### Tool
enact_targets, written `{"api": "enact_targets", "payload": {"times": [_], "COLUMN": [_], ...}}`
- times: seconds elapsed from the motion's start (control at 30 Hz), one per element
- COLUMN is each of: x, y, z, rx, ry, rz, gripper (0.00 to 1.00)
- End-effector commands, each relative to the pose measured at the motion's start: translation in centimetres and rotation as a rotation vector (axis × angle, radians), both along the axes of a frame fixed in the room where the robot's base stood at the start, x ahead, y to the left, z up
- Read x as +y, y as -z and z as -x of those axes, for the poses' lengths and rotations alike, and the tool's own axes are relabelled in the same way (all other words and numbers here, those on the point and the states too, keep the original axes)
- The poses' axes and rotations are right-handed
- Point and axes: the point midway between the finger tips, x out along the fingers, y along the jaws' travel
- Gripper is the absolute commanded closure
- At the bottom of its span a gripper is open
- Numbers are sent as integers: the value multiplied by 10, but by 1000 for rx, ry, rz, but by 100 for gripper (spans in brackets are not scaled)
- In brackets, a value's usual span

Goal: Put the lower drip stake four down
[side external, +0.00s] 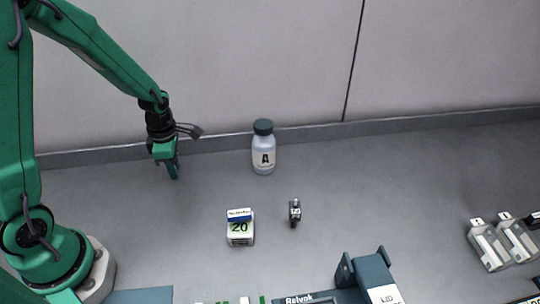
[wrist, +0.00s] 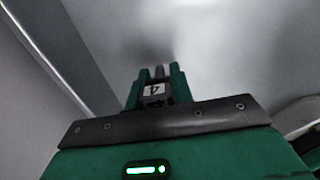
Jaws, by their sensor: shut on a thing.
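My gripper (side external: 172,172) is at the left in the side view, pointing down above the grey surface near the back wall. In the wrist view my gripper (wrist: 158,75) is shut on drip stake four (wrist: 154,91), a small dark piece with a white label that reads 4. The stake is between the two green fingers, with a dark tip beyond the label. In the side view the held stake is too small and hidden by the fingers to make out. I cannot tell whether it touches the surface.
A white bottle marked A (side external: 263,155) stands near the back wall. A white block marked 20 (side external: 240,228) and a small dark labelled piece (side external: 295,212) stand in the middle. A blue-grey holder (side external: 370,277) is at the front; pale holders (side external: 490,245) are at right. The surface below my gripper looks clear.

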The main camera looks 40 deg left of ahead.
Motion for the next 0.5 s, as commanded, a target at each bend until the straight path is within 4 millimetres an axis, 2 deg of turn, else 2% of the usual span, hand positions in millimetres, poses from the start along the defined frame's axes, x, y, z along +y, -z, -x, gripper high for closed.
{"api": "enact_targets", "payload": {"times": [0.1, 0.5], "x": [0, 0], "y": [6, 9], "z": [0, 0], "rx": [0, 0], "ry": [0, 0], "rz": [0, 0], "gripper": [98, 98]}}
